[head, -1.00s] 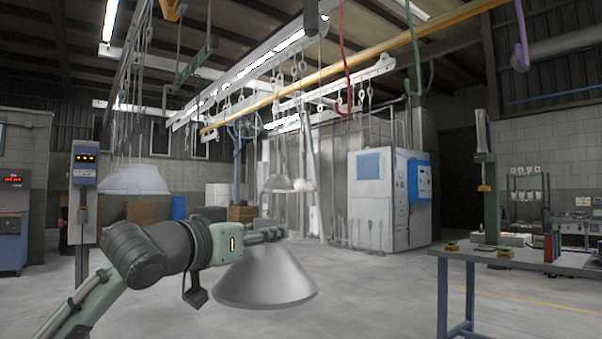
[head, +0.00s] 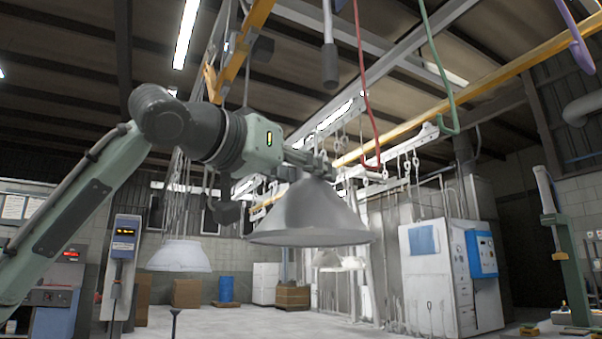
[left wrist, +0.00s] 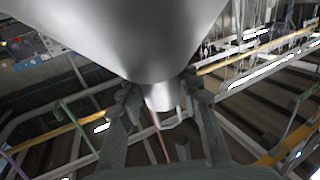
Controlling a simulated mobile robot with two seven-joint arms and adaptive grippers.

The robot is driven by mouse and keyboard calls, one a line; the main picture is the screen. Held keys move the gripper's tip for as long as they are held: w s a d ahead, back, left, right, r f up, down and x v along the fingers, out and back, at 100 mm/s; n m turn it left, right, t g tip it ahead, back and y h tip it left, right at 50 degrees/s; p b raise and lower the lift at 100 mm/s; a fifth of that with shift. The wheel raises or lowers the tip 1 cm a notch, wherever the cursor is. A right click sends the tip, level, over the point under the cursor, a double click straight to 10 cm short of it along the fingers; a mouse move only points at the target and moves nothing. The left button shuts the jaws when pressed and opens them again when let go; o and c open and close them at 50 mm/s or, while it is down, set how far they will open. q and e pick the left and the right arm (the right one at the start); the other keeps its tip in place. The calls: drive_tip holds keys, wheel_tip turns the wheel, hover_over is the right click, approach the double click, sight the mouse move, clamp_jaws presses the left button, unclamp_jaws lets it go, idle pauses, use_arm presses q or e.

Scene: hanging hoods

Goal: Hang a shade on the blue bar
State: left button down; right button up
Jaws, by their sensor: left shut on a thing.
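My left gripper (head: 318,163) is shut on the neck of a grey metal shade (head: 312,216), which hangs mouth down in the air. In the left wrist view, the fingers (left wrist: 160,98) sit on both sides of the shade's narrow neck (left wrist: 160,94), and its wide body (left wrist: 120,38) fills the top. I cannot make out a bar that is clearly blue in the head view. A yellow bar (head: 478,103) runs overhead at the right, beyond the shade. My right gripper is not in view.
A red hook (head: 363,95), a green hook (head: 437,72) and a purple hook (head: 574,40) hang overhead. A pale shade (head: 180,255) hangs at the left; other shades (head: 330,260) hang farther back. A white cabinet (head: 445,280) stands at the right.

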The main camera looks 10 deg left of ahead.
use_arm(q)
drive_tip(key=shift+w+d, duration=0.65)
drive_tip(key=shift+d, duration=0.25)
drive_tip(key=shift+w+d, duration=0.6)
drive_tip(key=shift+d, duration=0.25)
drive_tip(key=shift+w+d, duration=0.4)
drive_tip(key=shift+d, duration=0.1)
drive_tip(key=shift+w+d+f, duration=0.1)
drive_tip(key=shift+d, duration=0.05)
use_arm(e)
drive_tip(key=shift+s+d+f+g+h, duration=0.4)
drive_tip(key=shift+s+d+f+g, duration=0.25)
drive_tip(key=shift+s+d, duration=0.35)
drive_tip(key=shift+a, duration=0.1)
use_arm(q)
drive_tip(key=shift+w+d+p, duration=0.25)
drive_tip(key=shift+d+p, duration=0.2)
drive_tip(key=shift+p, duration=0.1)
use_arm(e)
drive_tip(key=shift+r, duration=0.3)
use_arm(q)
drive_tip(key=shift+w+d+p, duration=0.4)
drive_tip(key=shift+w+d, duration=0.2)
drive_tip(key=shift+d, duration=0.25)
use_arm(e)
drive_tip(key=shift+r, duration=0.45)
use_arm(q)
drive_tip(key=shift+d, duration=0.1)
